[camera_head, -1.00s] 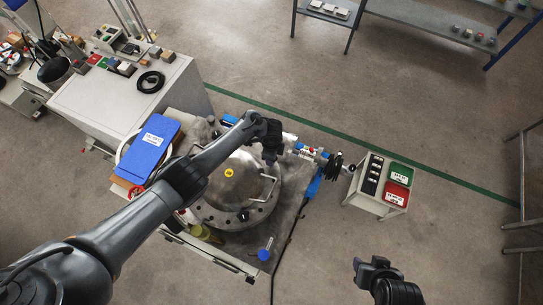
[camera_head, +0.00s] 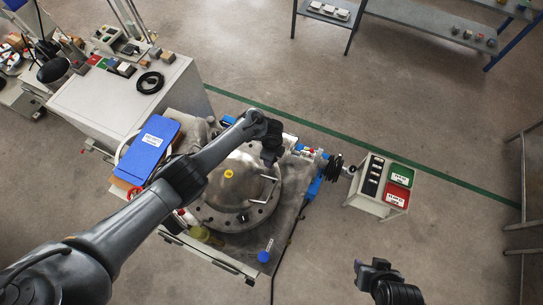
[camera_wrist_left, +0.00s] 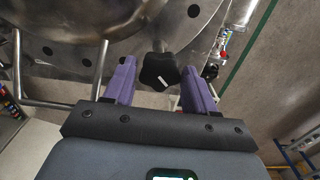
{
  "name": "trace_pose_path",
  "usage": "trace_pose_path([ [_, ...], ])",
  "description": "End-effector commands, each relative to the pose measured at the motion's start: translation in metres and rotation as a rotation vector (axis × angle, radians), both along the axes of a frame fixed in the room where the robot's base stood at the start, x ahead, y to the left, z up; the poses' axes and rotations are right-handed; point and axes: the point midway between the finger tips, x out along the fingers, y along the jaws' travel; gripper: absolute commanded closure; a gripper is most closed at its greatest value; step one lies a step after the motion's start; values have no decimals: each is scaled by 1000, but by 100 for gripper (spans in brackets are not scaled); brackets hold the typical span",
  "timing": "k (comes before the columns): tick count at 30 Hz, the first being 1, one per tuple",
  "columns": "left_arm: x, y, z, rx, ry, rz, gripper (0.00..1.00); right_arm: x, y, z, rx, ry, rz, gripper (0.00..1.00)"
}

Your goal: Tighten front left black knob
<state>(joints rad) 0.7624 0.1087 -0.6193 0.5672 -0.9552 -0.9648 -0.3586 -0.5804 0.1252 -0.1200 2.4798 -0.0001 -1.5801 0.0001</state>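A black star-shaped knob (camera_wrist_left: 160,71) on a metal stem shows in the left wrist view at the rim of the round steel vessel (camera_wrist_left: 75,20). My left gripper (camera_wrist_left: 158,76) is open, its two purple fingers on either side of the knob with visible gaps. In the head view my left gripper (camera_head: 269,158) is over the far right rim of the vessel (camera_head: 232,205) and hides the knob under it. My right gripper (camera_head: 374,265) hangs over bare floor at the lower right, away from the vessel; its finger opening is unclear.
A curved metal handle (camera_head: 268,189) stands on the vessel's lid. A blue box (camera_head: 148,150) lies left of the vessel. Valve fittings (camera_head: 308,153) extend from the vessel's right side. Floor at lower right is free.

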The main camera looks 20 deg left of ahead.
Motion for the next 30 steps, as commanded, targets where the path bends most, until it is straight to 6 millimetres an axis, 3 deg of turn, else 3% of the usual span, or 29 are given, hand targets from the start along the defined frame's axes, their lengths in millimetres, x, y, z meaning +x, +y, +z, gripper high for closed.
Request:
trace_pose_path([
  [3, 0, 0, 0, 0, 0, 1, 29, 0, 1, 0, 2, 0, -1, 57],
  [14, 0, 0, 5, 0, 0, 1, 29, 0, 2, 3, 10, -1, -6, 57],
  [30, 1, 0, 87, -1, -3, 0, 29, 0, 1, 31, 4, 0, -2, 57],
])
